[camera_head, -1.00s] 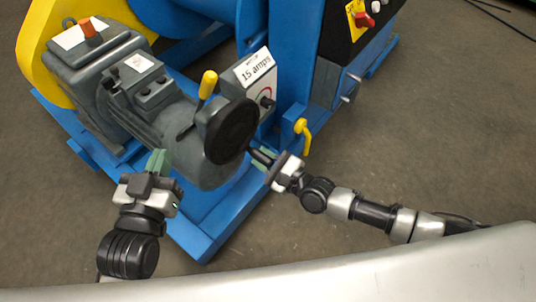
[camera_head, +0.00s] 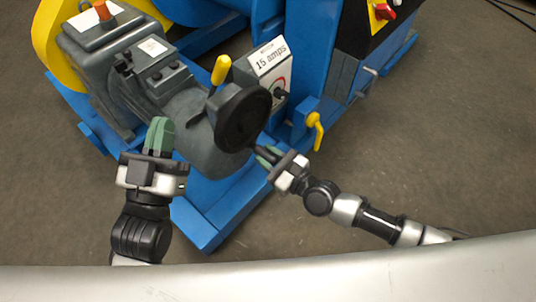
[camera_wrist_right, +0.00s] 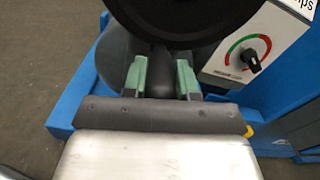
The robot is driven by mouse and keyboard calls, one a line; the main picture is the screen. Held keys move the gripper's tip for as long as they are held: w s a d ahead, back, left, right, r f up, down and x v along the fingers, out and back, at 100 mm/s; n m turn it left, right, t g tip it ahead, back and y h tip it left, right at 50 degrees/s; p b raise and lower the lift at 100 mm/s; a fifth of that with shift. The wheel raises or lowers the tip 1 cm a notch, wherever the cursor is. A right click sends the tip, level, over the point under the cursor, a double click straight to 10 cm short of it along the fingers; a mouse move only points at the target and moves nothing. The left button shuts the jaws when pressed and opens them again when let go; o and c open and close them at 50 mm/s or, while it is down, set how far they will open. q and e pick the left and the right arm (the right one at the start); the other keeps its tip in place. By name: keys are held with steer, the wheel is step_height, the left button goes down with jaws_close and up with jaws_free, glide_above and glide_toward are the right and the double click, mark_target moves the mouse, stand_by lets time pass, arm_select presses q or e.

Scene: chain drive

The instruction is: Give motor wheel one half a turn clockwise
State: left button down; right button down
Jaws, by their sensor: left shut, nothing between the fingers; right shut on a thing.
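The motor wheel (camera_head: 243,118) is a black disc on the end of the grey motor (camera_head: 190,105); in the right wrist view (camera_wrist_right: 185,12) its lower part shows at the top. A dark handle stands out from the wheel's lower right edge and also shows in the right wrist view (camera_wrist_right: 160,75). My right gripper (camera_head: 265,154) is shut on this handle, with its green fingers on either side of it (camera_wrist_right: 161,78). My left gripper (camera_head: 159,133) is shut and empty, left of the wheel and close to the motor's side.
A yellow-tipped lever (camera_head: 221,69) rises just behind the wheel. A 15 amps box with a dial (camera_head: 272,70) stands behind and right, also in the right wrist view (camera_wrist_right: 250,52). A yellow hook-shaped handle (camera_head: 316,130) is to the right. The blue base (camera_head: 205,222) runs below.

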steer(key=c, duration=0.9)
jaws_free()
steer(key=v, duration=1.1)
steer(key=shift+a, duration=0.1)
